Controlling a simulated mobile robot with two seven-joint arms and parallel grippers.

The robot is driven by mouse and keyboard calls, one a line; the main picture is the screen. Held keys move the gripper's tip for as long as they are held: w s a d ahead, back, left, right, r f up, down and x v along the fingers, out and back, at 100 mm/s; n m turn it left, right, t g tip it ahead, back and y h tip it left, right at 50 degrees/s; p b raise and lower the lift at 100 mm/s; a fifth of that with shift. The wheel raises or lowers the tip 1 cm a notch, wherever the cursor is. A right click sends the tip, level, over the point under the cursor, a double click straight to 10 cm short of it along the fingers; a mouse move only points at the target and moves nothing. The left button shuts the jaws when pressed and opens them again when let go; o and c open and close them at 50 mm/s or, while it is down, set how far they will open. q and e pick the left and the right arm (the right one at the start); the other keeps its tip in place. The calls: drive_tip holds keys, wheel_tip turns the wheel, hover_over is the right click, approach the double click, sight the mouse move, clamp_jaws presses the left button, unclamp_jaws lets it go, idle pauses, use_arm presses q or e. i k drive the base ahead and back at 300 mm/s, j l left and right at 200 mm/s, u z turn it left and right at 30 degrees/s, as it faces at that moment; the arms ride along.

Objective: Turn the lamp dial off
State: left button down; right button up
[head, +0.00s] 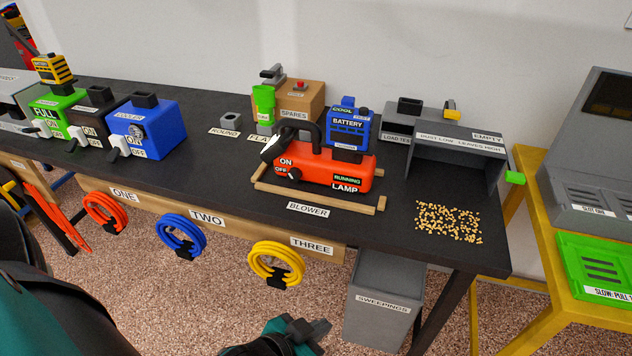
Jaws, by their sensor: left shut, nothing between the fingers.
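The orange blower (328,172) sits on the black bench with RUNNING and LAMP labels on its front. A small dark dial (294,174) is on its left front, beside ON and OFF labels; its exact pointing is too small to tell. A blue box (160,128) at the left also has ON and OFF labels, with a grey dial (137,132) and a white-tipped lever (115,153). No dial can be clearly read as a lamp dial. My left gripper (306,332) is shut and empty at the bottom, below the bench front and apart from both devices. My right gripper is out of view.
Wooden rails (318,199) frame the blower. A blue battery (348,127) stands behind it. Yellow pellets (448,222) lie to the right. Coiled rings, including a yellow one (276,264), hang along the bench front. A grey bin (380,305) stands below.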

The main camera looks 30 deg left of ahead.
sight(294, 175)
drive_tip(key=i+l+u, duration=0.1)
drive_tip(key=l+u, duration=0.35)
drive_tip(key=l, duration=0.3)
drive_tip(key=u, duration=1.5)
drive_tip(key=i+l, duration=0.05)
